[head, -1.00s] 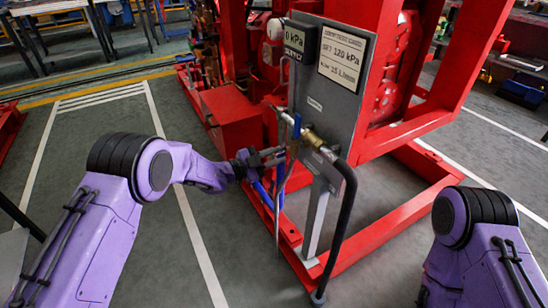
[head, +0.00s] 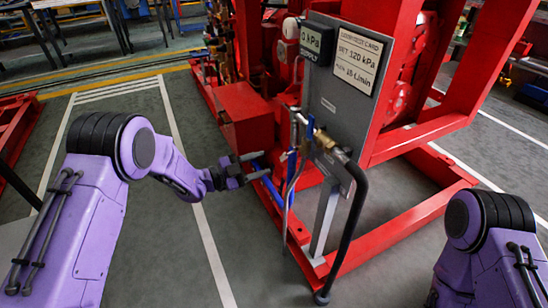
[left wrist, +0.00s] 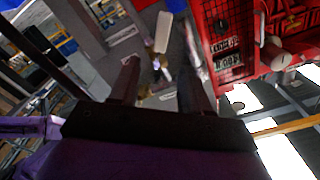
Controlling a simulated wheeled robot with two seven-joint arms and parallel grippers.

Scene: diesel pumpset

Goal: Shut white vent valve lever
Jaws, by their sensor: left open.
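My left gripper (head: 256,168) is open and empty, a little left of the pipework on the grey panel (head: 330,115). A pale, whitish lever-like piece (head: 300,117) shows small at the panel's left edge; I cannot tell its exact position. A blue handle (head: 310,127) sits beside it above a brass fitting (head: 324,140). A blue bar (head: 291,165) hangs below. In the left wrist view, the open fingers (left wrist: 157,88) frame a cream-white elongated piece (left wrist: 163,32) beyond their tips, near brass parts (left wrist: 162,65). My right gripper is out of view.
A red frame (head: 350,255) surrounds the panel's base. A black hose (head: 350,225) hangs from the brass fitting to the floor. A red box (head: 243,112) stands behind my left gripper. The supply display (head: 315,42) reads 0 kPa. Floor to the left is clear.

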